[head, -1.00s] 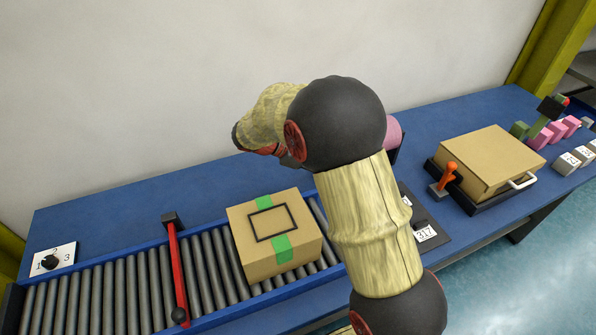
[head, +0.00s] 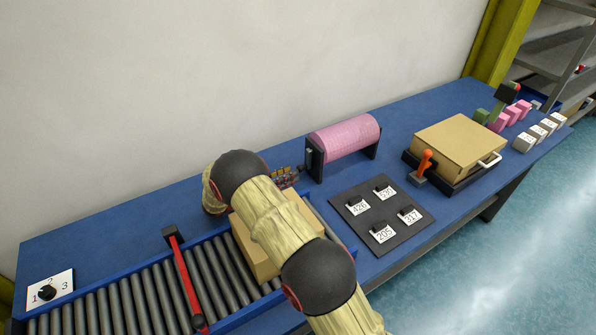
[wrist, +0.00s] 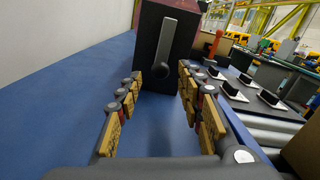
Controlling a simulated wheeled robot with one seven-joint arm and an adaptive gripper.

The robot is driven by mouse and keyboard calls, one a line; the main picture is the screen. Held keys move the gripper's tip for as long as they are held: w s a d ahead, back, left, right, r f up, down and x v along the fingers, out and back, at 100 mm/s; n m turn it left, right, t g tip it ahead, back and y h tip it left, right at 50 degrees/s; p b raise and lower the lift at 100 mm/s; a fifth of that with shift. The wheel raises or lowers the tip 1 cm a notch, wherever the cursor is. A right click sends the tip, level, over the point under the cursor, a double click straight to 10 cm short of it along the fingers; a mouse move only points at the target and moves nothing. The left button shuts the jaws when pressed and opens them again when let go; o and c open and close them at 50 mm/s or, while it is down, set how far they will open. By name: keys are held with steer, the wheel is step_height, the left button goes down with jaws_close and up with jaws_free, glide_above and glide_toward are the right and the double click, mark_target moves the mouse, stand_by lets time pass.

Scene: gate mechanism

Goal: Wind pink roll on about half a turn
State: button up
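The pink roll (head: 345,138) lies level between two dark end supports on the blue table in the head view. A light crank (head: 309,158) is on the roll's left end support. In the wrist view the grey crank (wrist: 166,48) stands nearly upright on the dark support's face, its round end low. My gripper (wrist: 160,100) is open, its two rows of yellow-padded fingers spread and nothing between them. It points at the crank and is still apart from it. In the head view my gripper (head: 285,178) is just left of the roll stand, partly hidden by my arm.
A cardboard box (head: 255,245) sits on the roller conveyor under my arm. A dark board with numbered tags (head: 382,215) lies right of it. The table left of the stand is clear.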

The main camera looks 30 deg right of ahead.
mark_target(299, 169)
steer(key=shift+d+b, duration=0.45)
steer(key=shift+d, duration=2.05)
steer(key=c, duration=0.3)
jaws_close()
